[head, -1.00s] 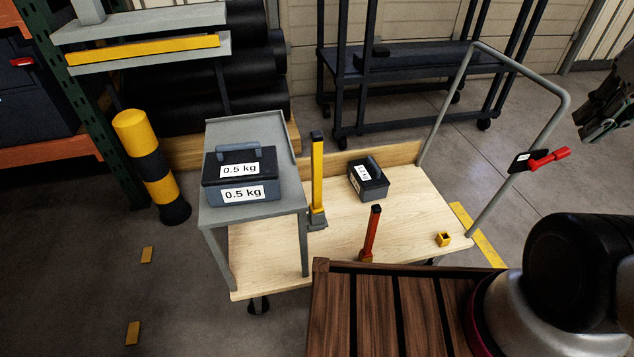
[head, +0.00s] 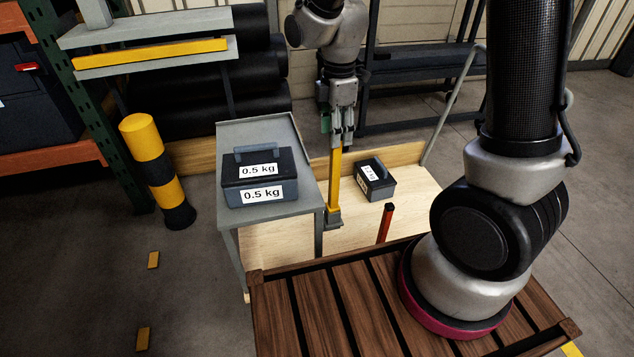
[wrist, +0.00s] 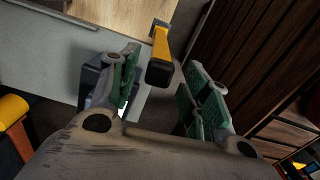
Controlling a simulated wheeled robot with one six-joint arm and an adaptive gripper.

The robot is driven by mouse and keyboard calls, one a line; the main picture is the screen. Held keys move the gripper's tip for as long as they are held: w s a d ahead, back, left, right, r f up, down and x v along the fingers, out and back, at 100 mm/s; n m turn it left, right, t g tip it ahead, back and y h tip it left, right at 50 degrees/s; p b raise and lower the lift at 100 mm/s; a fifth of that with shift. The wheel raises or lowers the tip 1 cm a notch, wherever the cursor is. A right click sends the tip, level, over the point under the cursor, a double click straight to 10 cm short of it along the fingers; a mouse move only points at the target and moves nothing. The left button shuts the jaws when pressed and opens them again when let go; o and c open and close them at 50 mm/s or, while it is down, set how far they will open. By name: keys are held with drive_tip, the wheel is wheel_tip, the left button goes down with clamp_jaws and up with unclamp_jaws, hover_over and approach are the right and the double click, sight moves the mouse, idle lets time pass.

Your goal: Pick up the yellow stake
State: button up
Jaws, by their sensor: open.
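My gripper (head: 339,138) points down over the stake's upper end and is open. In the wrist view the stake (wrist: 161,45) and its black top lie between the two green-padded fingers (wrist: 162,66), with gaps visible at both sides.
A grey stand (head: 229,131) with a box marked 0.5 kg (head: 260,178) is just left of the stake. A smaller dark box (head: 375,180) and a red stake (head: 386,222) are to its right. A slatted wooden surface (head: 310,300) is in front.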

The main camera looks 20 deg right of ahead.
sight(336, 154)
wheel_tip(336, 154, down, 8)
drive_tip(key=shift+w+r, duration=0.1)
drive_tip(key=shift+r, duration=0.1)
drive_tip(key=shift+c, duration=0.4)
drive_tip(key=shift+d, duration=0.1)
clamp_jaws()
